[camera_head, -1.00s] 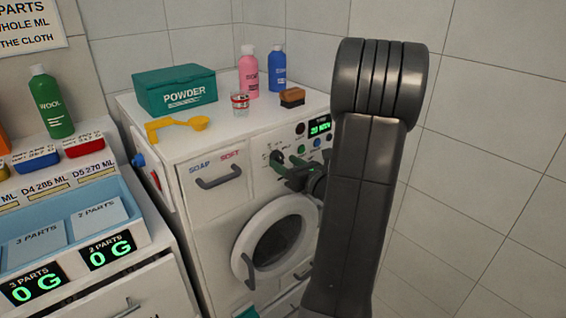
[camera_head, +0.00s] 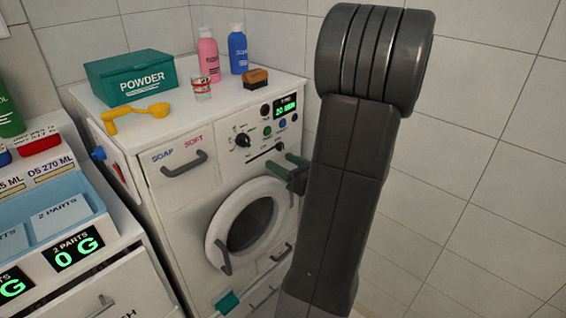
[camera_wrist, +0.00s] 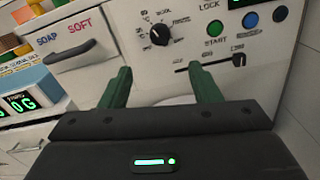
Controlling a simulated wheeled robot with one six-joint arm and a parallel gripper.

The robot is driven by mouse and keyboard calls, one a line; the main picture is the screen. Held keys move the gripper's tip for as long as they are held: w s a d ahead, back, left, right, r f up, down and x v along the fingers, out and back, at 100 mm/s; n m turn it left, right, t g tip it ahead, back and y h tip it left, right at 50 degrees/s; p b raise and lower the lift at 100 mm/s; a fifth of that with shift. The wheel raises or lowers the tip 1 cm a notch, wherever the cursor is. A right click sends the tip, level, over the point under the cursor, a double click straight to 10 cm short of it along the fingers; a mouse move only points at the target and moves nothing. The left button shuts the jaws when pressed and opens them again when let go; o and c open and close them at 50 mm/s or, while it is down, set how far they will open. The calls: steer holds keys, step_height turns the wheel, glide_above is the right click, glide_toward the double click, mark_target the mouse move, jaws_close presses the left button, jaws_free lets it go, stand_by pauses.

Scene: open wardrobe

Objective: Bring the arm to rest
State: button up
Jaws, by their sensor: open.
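My gripper (camera_wrist: 163,88) shows in the wrist view with its two green fingers apart and nothing between them. It faces the front of the white washing machine (camera_wrist: 120,55), below the dial (camera_wrist: 159,34) and the slider (camera_wrist: 210,64). In the head view my gripper (camera_head: 293,167) is partly hidden behind my dark arm, to the right of the round door (camera_head: 222,222) and a little below the control panel. I cannot tell how far the fingertips are from the machine.
On the machine stand a green powder box (camera_head: 130,78), a yellow scoop (camera_head: 140,115), a glass (camera_head: 201,88), a pink bottle (camera_head: 208,55), a blue bottle (camera_head: 238,52) and a brush (camera_head: 255,78). A counter with scales (camera_head: 73,252) is at left. A tiled wall (camera_head: 470,150) is at right.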

mark_target(248, 143)
steer(key=p+x, duration=0.1)
steer(key=x, duration=1.3)
steer(key=shift+d, duration=0.1)
